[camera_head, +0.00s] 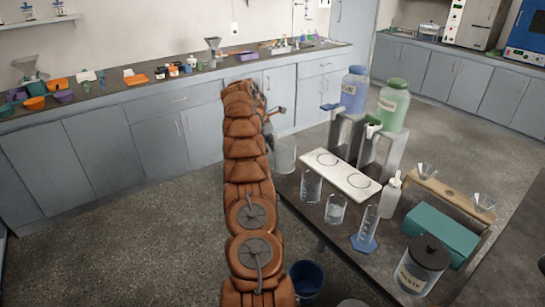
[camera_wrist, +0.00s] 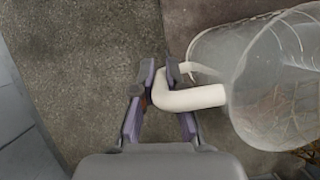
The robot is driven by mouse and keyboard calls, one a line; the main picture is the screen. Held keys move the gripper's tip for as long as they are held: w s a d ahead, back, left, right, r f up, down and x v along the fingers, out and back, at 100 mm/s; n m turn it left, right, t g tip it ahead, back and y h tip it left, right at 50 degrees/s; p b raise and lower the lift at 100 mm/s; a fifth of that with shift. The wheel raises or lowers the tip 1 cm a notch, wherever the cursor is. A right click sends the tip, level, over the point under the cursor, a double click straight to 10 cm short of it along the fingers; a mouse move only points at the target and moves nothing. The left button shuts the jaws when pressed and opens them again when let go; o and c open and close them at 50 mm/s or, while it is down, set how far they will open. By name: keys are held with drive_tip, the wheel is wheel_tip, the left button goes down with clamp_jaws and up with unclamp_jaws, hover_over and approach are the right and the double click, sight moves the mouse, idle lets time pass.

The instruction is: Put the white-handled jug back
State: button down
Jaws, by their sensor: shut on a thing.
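The clear jug with a white handle shows in the head view (camera_head: 285,154) by the far left corner of the dark table, and large at the right of the wrist view (camera_wrist: 275,85). Its white handle (camera_wrist: 195,98) reaches left between the fingers of my gripper (camera_wrist: 160,78). My gripper is shut on that handle. In the head view the gripper (camera_head: 271,125) is partly hidden by my own arm. The jug looks empty. Mostly grey floor shows around it in the wrist view, so it seems held off the table.
The table (camera_head: 308,222) carries a white two-ring plate (camera_head: 341,174), beakers (camera_head: 311,185), a cylinder (camera_head: 368,226), a wash bottle (camera_head: 391,195), a teal box (camera_head: 441,234) and a waste jar (camera_head: 420,268). Blue (camera_head: 355,88) and green (camera_head: 393,105) dispensers stand behind. A blue bin (camera_head: 306,280) is on the floor.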

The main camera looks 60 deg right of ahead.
drive_tip(key=shift+f, duration=1.7)
drive_tip(key=c, duration=1.2)
unclamp_jaws()
drive_tip(key=shift+f, duration=0.1)
drive_tip(key=v, duration=0.6)
drive_tip(key=p, duration=0.3)
approach(272, 151)
drive_tip(key=shift+w+r, duration=0.35)
drive_tip(key=shift+r, duration=0.35)
